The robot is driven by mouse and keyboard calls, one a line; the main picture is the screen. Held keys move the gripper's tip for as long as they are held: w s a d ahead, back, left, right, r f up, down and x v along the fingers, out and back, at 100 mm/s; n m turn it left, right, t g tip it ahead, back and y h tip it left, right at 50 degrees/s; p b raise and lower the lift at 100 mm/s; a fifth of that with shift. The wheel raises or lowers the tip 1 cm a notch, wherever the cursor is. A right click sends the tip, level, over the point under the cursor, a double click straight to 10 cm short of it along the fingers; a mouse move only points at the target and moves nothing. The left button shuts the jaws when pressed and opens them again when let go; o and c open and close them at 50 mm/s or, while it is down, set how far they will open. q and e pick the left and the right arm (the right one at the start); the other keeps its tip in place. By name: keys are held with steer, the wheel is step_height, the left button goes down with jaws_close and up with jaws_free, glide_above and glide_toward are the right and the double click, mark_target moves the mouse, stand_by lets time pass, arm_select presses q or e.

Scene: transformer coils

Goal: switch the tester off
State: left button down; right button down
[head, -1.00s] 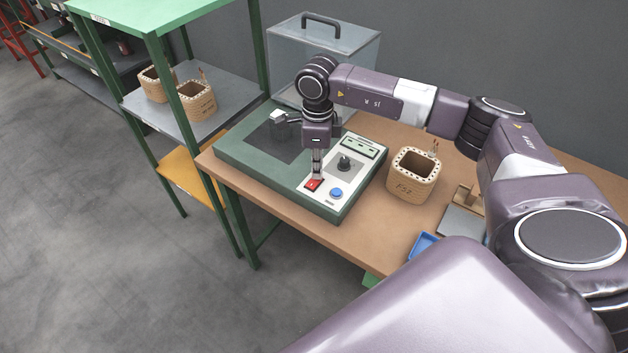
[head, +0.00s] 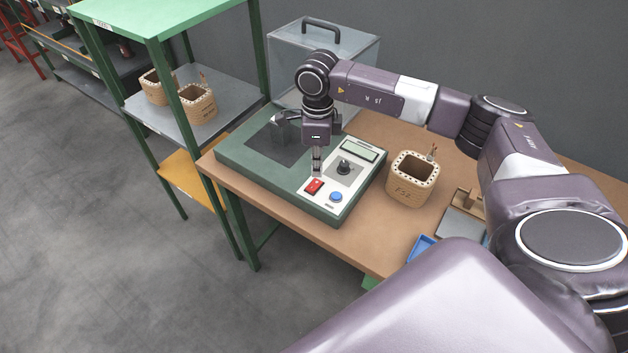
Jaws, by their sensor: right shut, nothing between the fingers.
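The tester (head: 341,216) is a dark green flat box on the wooden table, with a white control panel (head: 327,200). I cannot tell whether the tips touch the panel. The switch shows in full. My left gripper is out of view.
A coil (head: 413,178) stands on the table right of the tester. A clear box with a black handle (head: 322,25) stands behind. A blue tray (head: 422,248) and a grey plate (head: 462,224) lie to the right. A green shelf (head: 235,75) holding two coils stands left.

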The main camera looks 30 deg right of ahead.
mark_target(317, 182)
steer(key=shift+r+p, duration=1.1)
steer(key=shift+r, duration=1)
